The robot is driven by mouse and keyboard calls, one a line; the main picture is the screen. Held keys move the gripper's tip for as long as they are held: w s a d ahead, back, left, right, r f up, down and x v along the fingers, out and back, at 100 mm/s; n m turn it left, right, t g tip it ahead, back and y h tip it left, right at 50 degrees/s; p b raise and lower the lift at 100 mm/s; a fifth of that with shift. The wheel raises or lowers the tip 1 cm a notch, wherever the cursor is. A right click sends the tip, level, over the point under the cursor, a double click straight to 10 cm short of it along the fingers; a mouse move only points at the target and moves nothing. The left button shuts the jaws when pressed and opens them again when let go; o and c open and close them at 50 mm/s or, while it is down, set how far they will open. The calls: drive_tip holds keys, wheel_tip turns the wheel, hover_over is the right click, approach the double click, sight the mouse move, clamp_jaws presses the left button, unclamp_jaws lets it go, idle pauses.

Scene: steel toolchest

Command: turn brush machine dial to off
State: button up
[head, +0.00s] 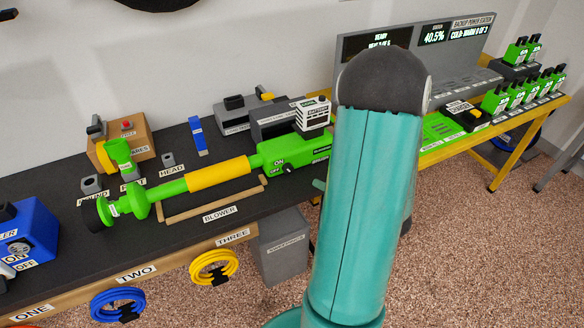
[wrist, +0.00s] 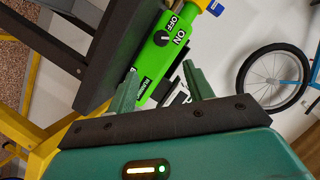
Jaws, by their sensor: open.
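A green and yellow long machine lies on the dark bench in the head view, with a green body (head: 310,152) at its right end. Its black dial (head: 289,170) sits beside the words ON and OFF. The dial (wrist: 161,39) also shows in the wrist view on the green face, with OFF and ON printed beside it. I cannot tell clearly which word it points at. My gripper (wrist: 160,88) is open and empty, its teal fingers apart. The dial is beyond the fingertips, with no contact visible. In the head view my teal arm hides the gripper.
A wooden cradle marked BLOWER (head: 215,200) lies under the long machine. A blue machine (head: 28,232) with its own ON and OFF marks stands at far left. A white-faced battery (head: 313,112) stands behind the green body. A grey bin (head: 284,248) stands below the bench.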

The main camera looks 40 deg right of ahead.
sight(290, 171)
drive_tip(key=x, duration=1.4)
drive_tip(key=shift+a, duration=0.3)
drive_tip(key=shift+r, duration=0.1)
drive_tip(key=c, duration=1)
